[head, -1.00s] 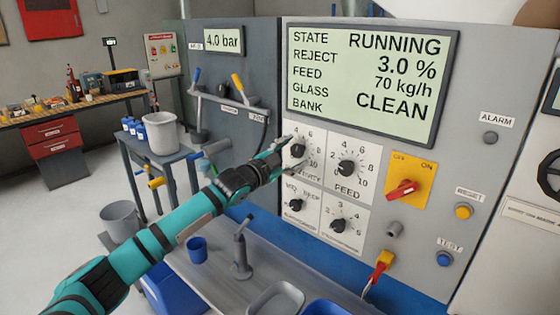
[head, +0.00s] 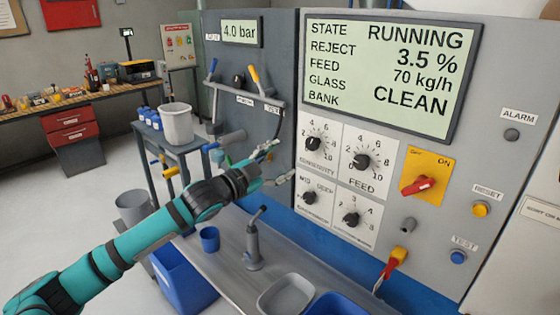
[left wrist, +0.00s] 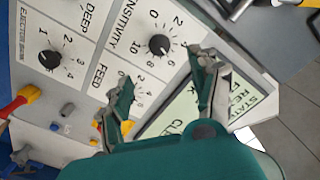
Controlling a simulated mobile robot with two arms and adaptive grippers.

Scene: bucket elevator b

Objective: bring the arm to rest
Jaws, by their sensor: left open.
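My left gripper (head: 281,163) is open and empty, in front of the machine's dark panel, left of the dial plates in the head view. My teal left arm reaches in from the lower left. In the left wrist view, my open fingers (left wrist: 160,70) spread below the sensitivity knob (left wrist: 158,44), with nothing between them. The sensitivity knob (head: 313,143) and the feed knob (head: 361,161) are on white plates in the head view. The display (head: 380,75) reads RUNNING, reject 3.5 %, feed 70 kg/h, bank CLEAN. My right gripper is not in view.
A red switch (head: 419,185) on a yellow plate is right of the dials. A pressure display (head: 240,31) reads 4.0 bar above levers. Below are a metal shelf (head: 225,265), a grey pedestal tool (head: 253,245) and a blue cup (head: 209,239). A white bucket (head: 176,123) stands left.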

